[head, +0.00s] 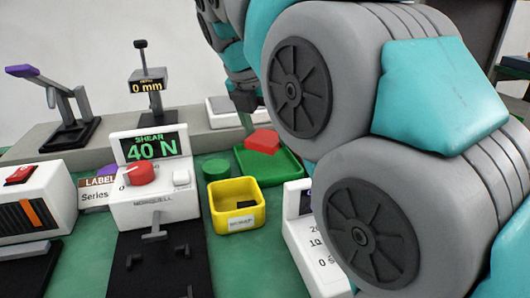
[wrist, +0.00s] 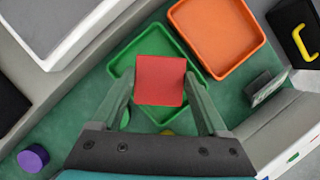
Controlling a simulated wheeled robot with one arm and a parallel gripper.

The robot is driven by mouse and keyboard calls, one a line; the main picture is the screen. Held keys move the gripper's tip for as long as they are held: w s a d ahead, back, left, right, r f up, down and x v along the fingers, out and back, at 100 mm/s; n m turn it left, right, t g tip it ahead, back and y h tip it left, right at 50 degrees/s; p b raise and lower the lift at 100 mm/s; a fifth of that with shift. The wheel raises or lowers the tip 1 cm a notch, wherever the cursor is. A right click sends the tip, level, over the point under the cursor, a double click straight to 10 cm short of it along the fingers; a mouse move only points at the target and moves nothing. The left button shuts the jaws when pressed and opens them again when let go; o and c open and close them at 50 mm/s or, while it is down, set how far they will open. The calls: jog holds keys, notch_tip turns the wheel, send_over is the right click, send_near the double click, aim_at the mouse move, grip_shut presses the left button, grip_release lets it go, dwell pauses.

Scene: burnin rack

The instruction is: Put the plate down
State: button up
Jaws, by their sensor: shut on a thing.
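The plate is a red square (wrist: 160,80) between the two fingers of my gripper (wrist: 159,88) in the wrist view. My gripper is shut on it. The plate also shows in the head view as a red shape (head: 262,141) over the green tray (head: 283,170). The tray's rim shows around the plate in the wrist view (wrist: 119,62). I cannot tell whether the plate touches the tray floor or hangs just above it. In the head view my arm covers much of the right side, and the fingers are small and partly hidden.
An orange tray (wrist: 233,70) lies right of the green one. A yellow bin (head: 236,221) and a green round piece (head: 216,169) stand in front of the green tray. A shear tester (head: 155,205) stands left. A purple cylinder (wrist: 33,158) stands at the wrist view's lower left.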

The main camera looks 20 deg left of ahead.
aim_at(262, 140)
jog(key=shift+f, duration=2.1)
jog(key=shift+f, duration=0.1)
jog(key=o, duration=1.4)
jog(key=p+v, duration=0.3)
jog(key=v, duration=0.9)
jog(key=shift+s, duration=0.2)
